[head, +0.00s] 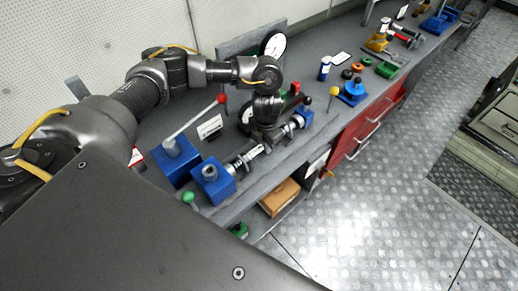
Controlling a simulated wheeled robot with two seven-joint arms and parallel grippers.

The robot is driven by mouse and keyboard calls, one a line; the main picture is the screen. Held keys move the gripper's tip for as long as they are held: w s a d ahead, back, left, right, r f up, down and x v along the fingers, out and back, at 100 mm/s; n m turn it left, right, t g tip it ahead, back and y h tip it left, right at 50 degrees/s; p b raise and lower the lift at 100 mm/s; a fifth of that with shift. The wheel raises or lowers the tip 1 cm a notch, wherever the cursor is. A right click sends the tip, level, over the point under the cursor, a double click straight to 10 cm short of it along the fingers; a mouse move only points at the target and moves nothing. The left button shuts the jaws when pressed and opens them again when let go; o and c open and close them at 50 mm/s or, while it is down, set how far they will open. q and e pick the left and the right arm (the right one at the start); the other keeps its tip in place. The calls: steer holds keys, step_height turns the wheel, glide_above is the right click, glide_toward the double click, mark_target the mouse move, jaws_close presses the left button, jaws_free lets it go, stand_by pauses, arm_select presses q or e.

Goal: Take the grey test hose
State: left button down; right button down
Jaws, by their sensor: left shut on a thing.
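My left gripper (273,137) points down over the bench, between two blue blocks near its front edge. It is shut on the middle of a grey and silver piece (246,158), apparently the grey test hose, lying between the left blue block (213,187) and the right blue block (304,115). The fingers and wrist hide the middle of this piece, so the grip is not clear. Its ends appear to meet the blocks. My right gripper is not in view.
A blue pump with a red-knobbed lever (195,118) stands left of the gripper, with a white label (209,126) between. A pressure gauge (273,44) stands behind. The metal floor (385,200) in front is clear.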

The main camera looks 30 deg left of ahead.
arm_select(q)
steer(key=shift+r+p, duration=1.85)
steer(key=shift+r, duration=0.45)
steer(key=shift+r+p, duration=0.55)
steer(key=shift+r, duration=1.55)
steer(key=shift+r, duration=0.15)
